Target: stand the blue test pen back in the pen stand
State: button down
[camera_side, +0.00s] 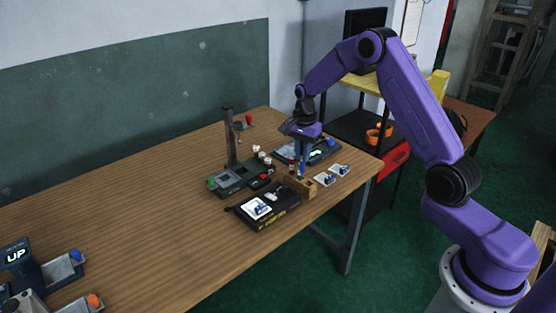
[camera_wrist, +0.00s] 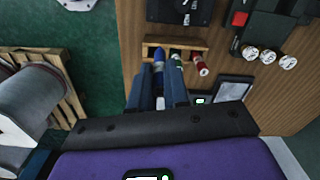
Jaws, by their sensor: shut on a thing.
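My gripper (camera_side: 302,168) points down over the wooden pen stand (camera_side: 304,191) near the table's right edge. In the wrist view my gripper (camera_wrist: 159,80) is shut on the blue test pen (camera_wrist: 158,63), which lies between the fingers. The pen is at the left part of the pen stand (camera_wrist: 149,42), in line with it. I cannot tell whether its lower end is inside a hole or just above one. A green pen (camera_wrist: 176,61) and a red pen (camera_wrist: 199,64) are in the stand to its right.
A dark device with a white panel (camera_side: 257,207) lies left of the stand. A black post fixture (camera_side: 230,150) stands behind it, with several white-topped knobs (camera_wrist: 268,56) beside it.

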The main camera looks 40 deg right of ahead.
jog(key=shift+s+d+f, duration=0.3)
jog(key=shift+d+f, duration=0.4)
jog(key=shift+f, duration=0.1)
jog(key=shift+s+d+f, duration=0.25)
jog(key=shift+d+f, duration=0.45)
jog(key=shift+f, duration=0.1)
jog(key=shift+f, duration=1.9)
dwell(0.5)
jog(key=shift+c, duration=2.4)
grip_release()
notch_tip(320, 180, up, 7)
